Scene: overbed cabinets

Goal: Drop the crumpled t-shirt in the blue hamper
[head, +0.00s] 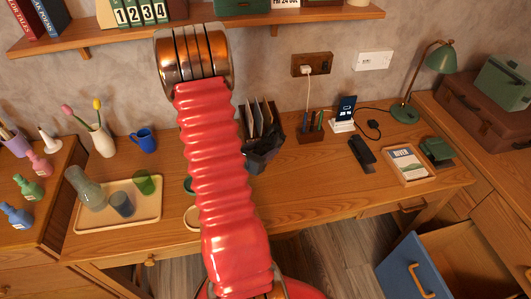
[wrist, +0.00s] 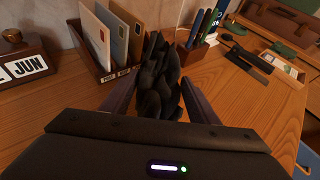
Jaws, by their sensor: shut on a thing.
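My gripper (wrist: 159,84) is shut on a dark, crumpled cloth, the t-shirt (wrist: 158,88), which bulges up between the two fingers in the wrist view. The cloth is held over the desk, just in front of the letter holder. In the head view the dark gripper and cloth (head: 264,155) are partly hidden behind my red arm, and I cannot separate them clearly. A blue-fronted open drawer (head: 408,268) with a wooden handle stands at the lower right of the head view.
The letter holder (wrist: 118,62) stands close behind the cloth, with a pen stand (head: 311,135) to its right. A tray (head: 146,207) with cups is at the left. A shelf (head: 110,32) hangs above.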

